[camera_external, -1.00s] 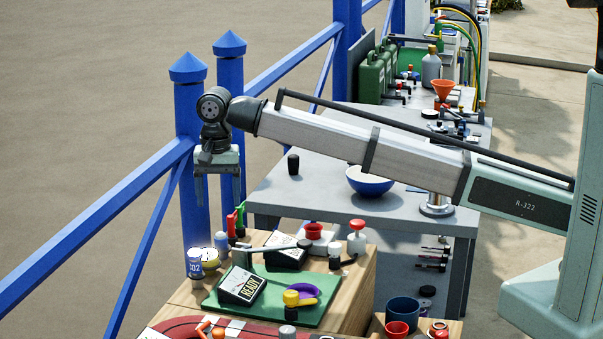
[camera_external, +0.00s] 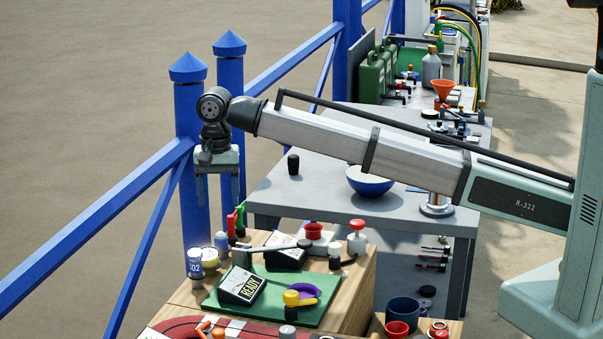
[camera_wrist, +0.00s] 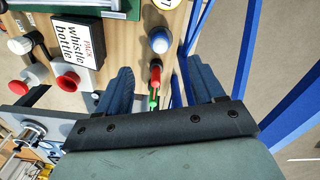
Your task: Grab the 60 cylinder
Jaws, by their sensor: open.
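A small cylinder (camera_external: 194,263) with a white upper part and a blue label stands upright at the left edge of the wooden bench in the external view. Its marking looks like "CO2" or "302"; I cannot read a "60". My gripper (camera_external: 218,182) hangs above and slightly right of it, fingers pointing down, apart from everything. In the wrist view my gripper (camera_wrist: 160,68) is open and empty. A white and blue rounded object (camera_wrist: 160,40) shows between and beyond the fingers; I cannot tell whether it is the same cylinder.
Red and green upright handles (camera_external: 236,220) stand below my gripper. A blue railing (camera_external: 188,150) runs close behind it. A green mat (camera_external: 272,312) with a sign and a grey table with a blue bowl (camera_external: 370,183) lie right.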

